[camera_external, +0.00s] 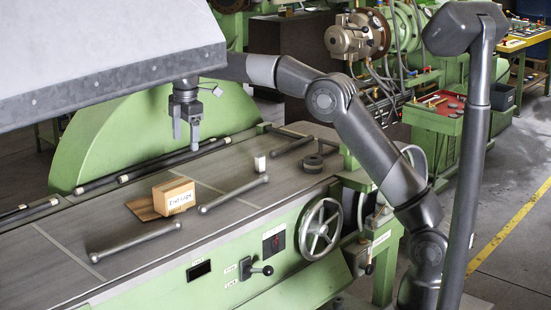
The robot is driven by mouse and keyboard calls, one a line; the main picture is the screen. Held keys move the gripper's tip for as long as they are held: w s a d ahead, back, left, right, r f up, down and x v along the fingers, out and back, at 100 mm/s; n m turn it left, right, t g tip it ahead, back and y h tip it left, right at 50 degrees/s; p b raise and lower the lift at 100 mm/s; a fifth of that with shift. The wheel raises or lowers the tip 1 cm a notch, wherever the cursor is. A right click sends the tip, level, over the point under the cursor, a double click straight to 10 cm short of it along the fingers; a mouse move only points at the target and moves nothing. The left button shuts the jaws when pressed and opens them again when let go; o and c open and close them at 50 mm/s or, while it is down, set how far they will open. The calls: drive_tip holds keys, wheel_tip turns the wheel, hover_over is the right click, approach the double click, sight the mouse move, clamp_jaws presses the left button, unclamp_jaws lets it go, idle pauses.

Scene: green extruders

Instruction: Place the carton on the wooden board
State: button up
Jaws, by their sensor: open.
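A light brown carton (174,196) with a printed label stands upright on the grey machine table. A flat wooden board (143,208) shows at its left and lies partly hidden behind it. The carton appears to rest on the board's right part, but the contact underneath is hidden. My gripper (186,146) points down, open and empty, above and a little right of the carton, clear of it.
Metal handle bars (233,194) and (137,237) lie right of and in front of the carton. A small white block (260,163) and dark rings (312,163) are farther right. A large grey panel (100,55) covers the upper left. The table's left front is bare.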

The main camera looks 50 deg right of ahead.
drive_tip(key=s+d+r+m+t, duration=0.1)
drive_tip(key=s+d+r+m, duration=0.25)
drive_tip(key=s, duration=0.45)
drive_tip(key=s+d+r+m+t, duration=0.1)
drive_tip(key=s+d+r+m, duration=0.1)
drive_tip(key=s+d, duration=0.35)
drive_tip(key=s+d+r+m+t, duration=0.1)
drive_tip(key=s+d+r+m, duration=0.2)
drive_tip(key=s, duration=0.7)
drive_tip(key=s+d+f+m+t, duration=0.1)
drive_tip(key=s+f, duration=0.4)
drive_tip(key=s, duration=0.5)
drive_tip(key=s+d+f+m+t, duration=0.1)
drive_tip(key=s+d+f+m, duration=0.3)
drive_tip(key=s, duration=0.6)
wheel_tip(320, 180, down, 2)
drive_tip(key=shift+f+m, duration=0.25)
drive_tip(key=shift+m, duration=1)
